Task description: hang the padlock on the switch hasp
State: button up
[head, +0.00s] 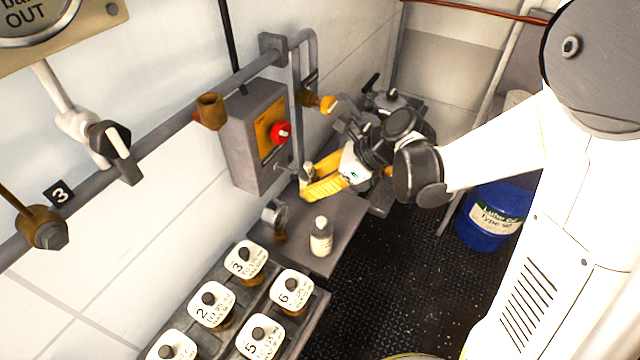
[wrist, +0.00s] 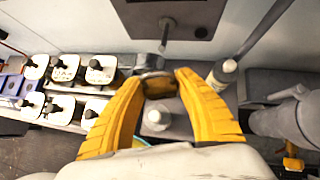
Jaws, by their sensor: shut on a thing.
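The grey switch box (head: 255,150) is on the wall pipework, with a yellow plate and a red knob (head: 281,132). I cannot clearly make out its hasp. My gripper (head: 306,180) is just right of and below the box, above the grey shelf. Its yellow fingers also show in the wrist view (wrist: 160,82), closed on a brass-brown piece with a dark grey top, which seems to be the padlock (wrist: 160,89). The fingers hide most of it in the head view. The box's underside (wrist: 170,14) lies beyond the fingertips in the wrist view.
A small white-capped bottle (head: 321,238) and a grey round fitting (head: 274,213) stand on the shelf (head: 338,212) below my gripper. Several numbered tags (head: 245,260) are in a rack at front. A vertical pipe (head: 297,115) runs close by. A blue drum (head: 487,218) stands at right.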

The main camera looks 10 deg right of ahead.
jog(key=w+a+f+b, duration=0.1)
jog(key=w+a, duration=0.2)
jog(key=a, duration=0.2)
jog(key=shift+w+f, duration=0.35)
jog(key=shift+w, duration=0.05)
dwell(0.4)
dwell(0.4)
jog(key=o, duration=1.2)
